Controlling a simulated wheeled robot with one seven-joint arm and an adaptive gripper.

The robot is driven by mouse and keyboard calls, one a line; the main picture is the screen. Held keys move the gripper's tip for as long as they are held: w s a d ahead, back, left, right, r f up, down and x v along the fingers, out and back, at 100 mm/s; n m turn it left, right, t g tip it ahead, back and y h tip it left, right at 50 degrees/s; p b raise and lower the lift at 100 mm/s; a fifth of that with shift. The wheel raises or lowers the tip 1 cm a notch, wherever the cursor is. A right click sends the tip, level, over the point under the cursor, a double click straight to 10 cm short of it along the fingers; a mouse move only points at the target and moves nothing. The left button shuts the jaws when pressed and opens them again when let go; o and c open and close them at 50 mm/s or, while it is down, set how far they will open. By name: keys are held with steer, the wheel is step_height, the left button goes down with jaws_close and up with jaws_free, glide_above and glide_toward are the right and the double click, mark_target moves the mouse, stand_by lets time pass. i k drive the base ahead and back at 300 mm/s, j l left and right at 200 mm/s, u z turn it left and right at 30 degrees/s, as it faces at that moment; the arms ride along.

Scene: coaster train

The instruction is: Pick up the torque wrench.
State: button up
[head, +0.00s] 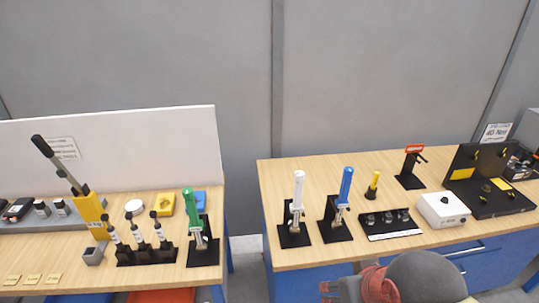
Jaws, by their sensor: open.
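I cannot tell for certain which tool is the torque wrench. A long tool with a black grip and silver shaft (59,162) leans up out of a yellow block (89,212) on the left bench. A red-topped black tool (413,151) stands on a black base at the back of the right bench, left of a sign reading about 40 Nm (495,133). Upright tools with a green (190,206), a white (298,187) and a blue (346,185) handle stand on black bases. A grey and red part of my arm shows at the bottom. My gripper's fingers are not visible.
The left bench (205,274) and right bench (277,187) stand apart with a gap between them. A black rack of dark-topped tools (148,256), a socket tray (391,223), a white box (442,209) and a black panel (487,200) stand on them.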

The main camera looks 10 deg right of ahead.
mark_target(298, 207)
steer(key=z, duration=1.7)
steer(key=i+l+u, duration=0.2)
steer(key=i+l, duration=0.35)
steer(key=l, duration=0.15)
